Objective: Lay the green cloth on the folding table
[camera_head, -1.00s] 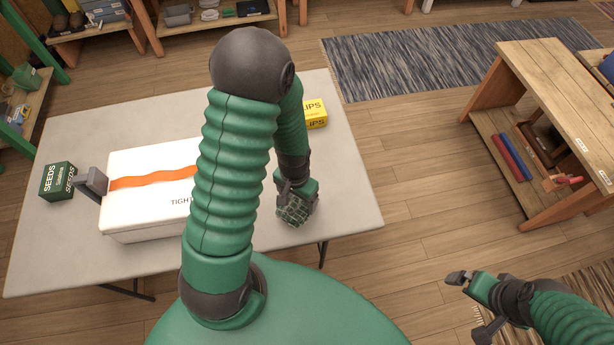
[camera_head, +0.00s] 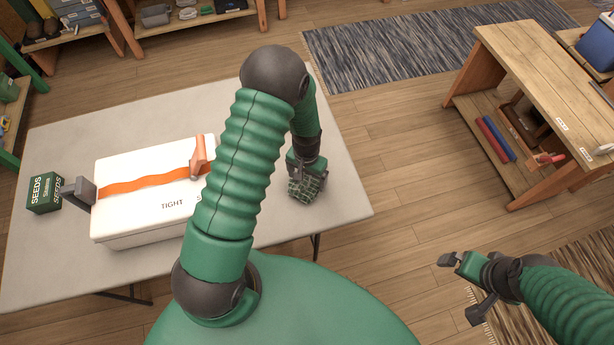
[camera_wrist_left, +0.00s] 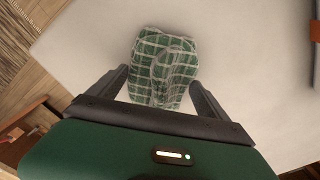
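The green checked cloth (camera_head: 306,188) is bunched up at the end of my left gripper (camera_head: 304,176), over the right part of the grey-white folding table (camera_head: 345,190). I cannot tell whether the cloth touches the table.
A white box (camera_head: 145,215) with an orange strip and orange handle stands on the table's left half, with a green seeds box (camera_head: 45,192) beside it. A wooden bench (camera_head: 535,75) stands at the right. The tabletop's right front is clear.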

